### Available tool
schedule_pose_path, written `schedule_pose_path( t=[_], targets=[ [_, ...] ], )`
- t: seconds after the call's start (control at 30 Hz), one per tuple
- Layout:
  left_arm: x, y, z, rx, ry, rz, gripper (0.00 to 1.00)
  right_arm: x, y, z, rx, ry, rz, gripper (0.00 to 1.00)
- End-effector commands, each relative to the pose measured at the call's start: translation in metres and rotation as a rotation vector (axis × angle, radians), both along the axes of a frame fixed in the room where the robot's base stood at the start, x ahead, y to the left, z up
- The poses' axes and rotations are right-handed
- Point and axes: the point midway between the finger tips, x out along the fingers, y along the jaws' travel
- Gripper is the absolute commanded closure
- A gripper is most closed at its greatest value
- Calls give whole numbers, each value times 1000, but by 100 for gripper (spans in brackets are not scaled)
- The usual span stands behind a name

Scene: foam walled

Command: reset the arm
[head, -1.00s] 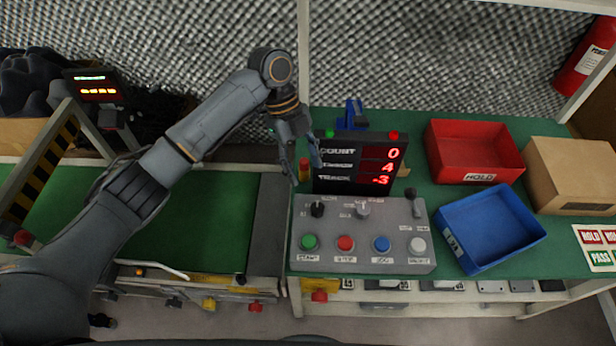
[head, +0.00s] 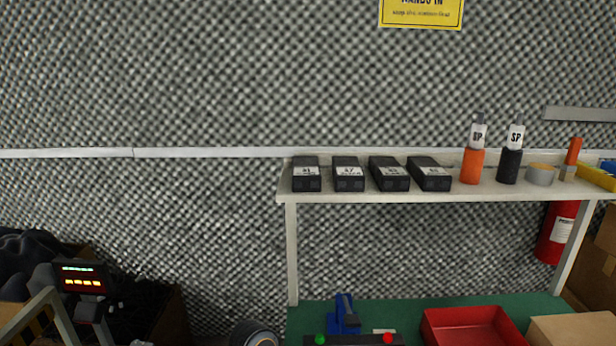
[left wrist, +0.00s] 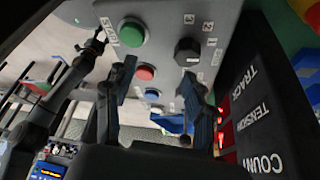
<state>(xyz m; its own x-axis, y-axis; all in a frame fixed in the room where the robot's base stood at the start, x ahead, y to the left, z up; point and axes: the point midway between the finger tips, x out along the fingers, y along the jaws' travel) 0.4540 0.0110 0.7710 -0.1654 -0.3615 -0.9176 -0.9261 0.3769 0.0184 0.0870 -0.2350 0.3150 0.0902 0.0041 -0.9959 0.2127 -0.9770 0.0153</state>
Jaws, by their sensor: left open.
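In the head view only a round dark joint of my left arm (head: 255,333) shows at the bottom edge. The rest of that arm and its gripper are below the picture. In the left wrist view my left gripper (left wrist: 160,78) is open with nothing between its dark fingers. It is in front of the grey control panel (left wrist: 168,22), which has a green button (left wrist: 131,34), a red button (left wrist: 145,72) and a black knob (left wrist: 187,51). The black display (left wrist: 265,100) stands close on the right. My right gripper is not in view.
A shelf (head: 450,192) with black boxes (head: 348,174), an orange bottle (head: 472,165) and a black bottle (head: 509,165) spans the right. Below are a red tray (head: 470,325), a cardboard box (head: 572,330) and a blue holder (head: 344,315). The foam wall is behind.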

Motion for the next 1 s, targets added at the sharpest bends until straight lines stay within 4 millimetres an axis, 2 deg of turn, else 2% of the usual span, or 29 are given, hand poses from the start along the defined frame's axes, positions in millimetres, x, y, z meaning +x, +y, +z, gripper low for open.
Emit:
schedule_pose_path(
  t=[0.03, 0.23, 0.4, 0.6, 1.0],
  targets=[
    [-15, -1, -9, -9, 10, 87, 46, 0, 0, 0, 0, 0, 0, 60],
    [-49, 13, -32, -11, 38, 449, 46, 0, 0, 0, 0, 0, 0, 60],
    [-84, 47, -46, 5, 65, 830, 46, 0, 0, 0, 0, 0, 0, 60],
    [-119, 97, -49, 43, 74, 1220, 46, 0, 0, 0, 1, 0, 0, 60],
    [-172, 175, -37, 113, 28, 1685, 46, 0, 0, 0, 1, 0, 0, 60]
  ],
)
